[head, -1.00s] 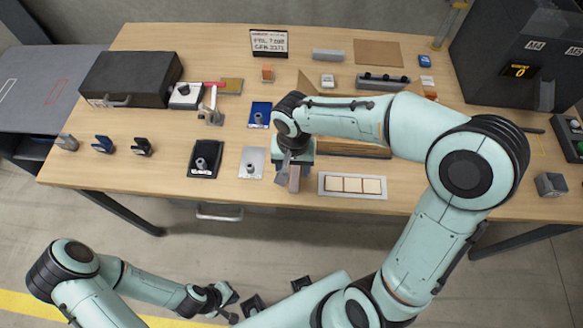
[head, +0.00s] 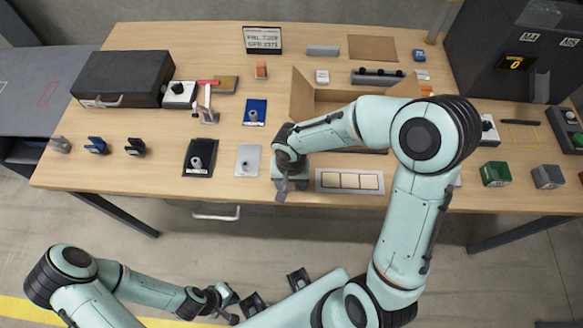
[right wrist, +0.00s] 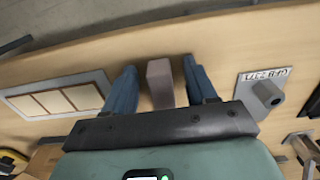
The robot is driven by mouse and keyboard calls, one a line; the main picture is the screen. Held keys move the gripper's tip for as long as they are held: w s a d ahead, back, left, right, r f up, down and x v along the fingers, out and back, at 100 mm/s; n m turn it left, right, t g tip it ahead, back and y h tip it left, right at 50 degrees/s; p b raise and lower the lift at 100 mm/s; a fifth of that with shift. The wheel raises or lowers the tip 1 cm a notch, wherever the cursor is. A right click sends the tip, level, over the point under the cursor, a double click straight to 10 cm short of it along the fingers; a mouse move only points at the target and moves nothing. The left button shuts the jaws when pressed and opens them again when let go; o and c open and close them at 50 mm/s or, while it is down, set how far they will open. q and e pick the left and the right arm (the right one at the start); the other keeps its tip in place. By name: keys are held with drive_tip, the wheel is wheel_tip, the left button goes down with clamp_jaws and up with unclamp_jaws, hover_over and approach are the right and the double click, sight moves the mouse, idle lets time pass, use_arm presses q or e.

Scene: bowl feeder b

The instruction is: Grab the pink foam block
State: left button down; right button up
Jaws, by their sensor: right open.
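The pink foam block (right wrist: 160,83) shows in the right wrist view as a dull pinkish-grey block on the wooden table, near its front edge. My right gripper (right wrist: 160,66) is open, with one blue finger on each side of the block. Gaps show between the block and both fingers. In the head view my right gripper (head: 283,187) is low at the table's front edge and hides the block. My left gripper (head: 222,300) is low in front of the table, away from everything on it; its jaw opening is too small to judge.
A white tray with cream tiles (head: 350,181) lies right of my right gripper. A light grey plate with a post (head: 248,160) lies to its left. An open cardboard box (head: 302,95) stands behind, partly covered by my right arm. A dark feeder machine (head: 490,60) stands at back right.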

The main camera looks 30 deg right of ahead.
drive_tip(key=c, duration=1)
drive_tip(key=shift+c, duration=0.2)
drive_tip(key=shift+r, duration=0.15)
